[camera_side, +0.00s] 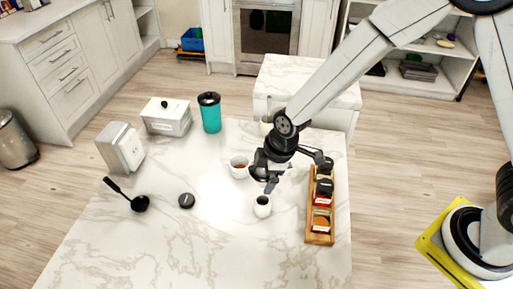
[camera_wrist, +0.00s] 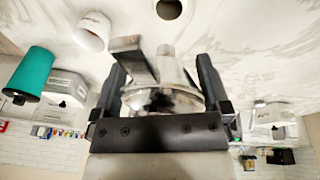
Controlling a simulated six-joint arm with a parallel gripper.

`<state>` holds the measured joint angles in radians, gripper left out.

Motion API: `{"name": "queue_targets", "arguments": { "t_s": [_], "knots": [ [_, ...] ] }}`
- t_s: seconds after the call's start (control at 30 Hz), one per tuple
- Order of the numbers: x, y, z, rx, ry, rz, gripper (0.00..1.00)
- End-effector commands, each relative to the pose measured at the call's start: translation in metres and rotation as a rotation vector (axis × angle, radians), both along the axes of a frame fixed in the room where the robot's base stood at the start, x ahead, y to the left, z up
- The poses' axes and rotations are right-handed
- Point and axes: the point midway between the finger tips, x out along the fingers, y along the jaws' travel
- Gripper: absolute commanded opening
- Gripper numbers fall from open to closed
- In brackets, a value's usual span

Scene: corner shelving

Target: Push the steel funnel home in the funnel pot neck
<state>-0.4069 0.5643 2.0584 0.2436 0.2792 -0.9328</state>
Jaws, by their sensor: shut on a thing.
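The steel funnel (camera_wrist: 166,92) is between the two fingers of my gripper (camera_wrist: 166,66) in the wrist view, its wide end toward the wrist and its narrow end pointing away. My gripper (camera_side: 269,184) is shut on it. In the side view the gripper mostly hides the funnel. The funnel pot (camera_side: 262,211) is a small white vessel with a dark round mouth, standing on the marble counter just below and in front of my gripper. Its dark opening shows at the top edge of the wrist view (camera_wrist: 169,8), apart from the funnel's narrow end there.
A wooden rack of jars (camera_side: 319,238) stands close on the right. The front counter is clear.

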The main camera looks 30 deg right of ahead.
Motion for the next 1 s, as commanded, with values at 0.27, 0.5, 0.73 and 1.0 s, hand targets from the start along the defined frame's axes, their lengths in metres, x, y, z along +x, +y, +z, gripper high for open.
{"name": "queue_targets", "arguments": {
  "t_s": [0.27, 0.5, 0.73, 1.0],
  "knots": [
    [0.000, 0.000, -0.016, 0.000, 0.001, 0.000, 0.03],
    [0.000, 0.000, -0.033, 0.001, 0.001, -0.001, 0.03],
    [0.000, 0.000, -0.046, 0.000, 0.001, 0.000, 0.03],
    [0.000, 0.000, -0.053, 0.000, 0.000, 0.001, 0.03]
  ]
}}
